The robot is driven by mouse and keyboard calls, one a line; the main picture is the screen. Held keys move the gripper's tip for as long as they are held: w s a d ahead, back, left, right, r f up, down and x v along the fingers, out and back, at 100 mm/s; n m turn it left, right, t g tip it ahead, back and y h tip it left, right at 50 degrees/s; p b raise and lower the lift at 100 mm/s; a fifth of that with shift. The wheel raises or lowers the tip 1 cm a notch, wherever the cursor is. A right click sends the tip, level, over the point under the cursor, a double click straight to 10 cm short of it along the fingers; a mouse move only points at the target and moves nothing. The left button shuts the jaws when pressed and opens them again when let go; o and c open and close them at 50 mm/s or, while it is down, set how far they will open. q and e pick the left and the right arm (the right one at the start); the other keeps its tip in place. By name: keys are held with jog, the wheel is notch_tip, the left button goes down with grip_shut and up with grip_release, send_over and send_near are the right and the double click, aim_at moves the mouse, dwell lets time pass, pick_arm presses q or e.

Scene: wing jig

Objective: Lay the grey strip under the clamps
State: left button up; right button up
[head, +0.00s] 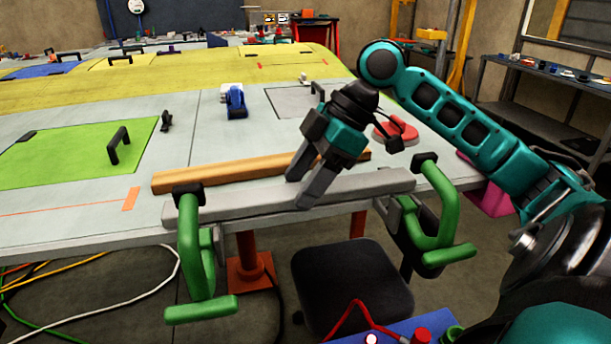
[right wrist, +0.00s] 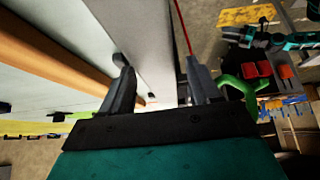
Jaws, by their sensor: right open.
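The long grey strip (head: 250,200) lies along the near edge of the wing panel. One green clamp (head: 195,250) is at its left end, with its dark pad over the strip. Another green clamp (head: 447,215) is at its right end; I cannot tell whether its pad touches the strip. My right gripper (head: 304,190) is open, with its fingertips at the strip's middle, pointing down. In the right wrist view its fingers (right wrist: 160,88) stand apart on either side of a pale grey length, which looks like the strip (right wrist: 150,50). My left gripper is not in view.
A wooden bar (head: 225,174) lies just behind the strip, partly hidden by my right gripper. A red round object (head: 396,131) and a blue tool (head: 236,102) rest on the panel. A black stool (head: 350,275) stands below the edge. The panel's left front is fairly clear.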

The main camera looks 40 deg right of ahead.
jog(key=shift+d+f, duration=0.1)
jog(key=shift+f, duration=0.35)
jog(key=w+p+v, duration=0.1)
jog(key=v, duration=1.2)
jog(key=shift+a+r, duration=0.2)
jog(key=shift+r, duration=0.15)
jog(key=shift+s, duration=0.1)
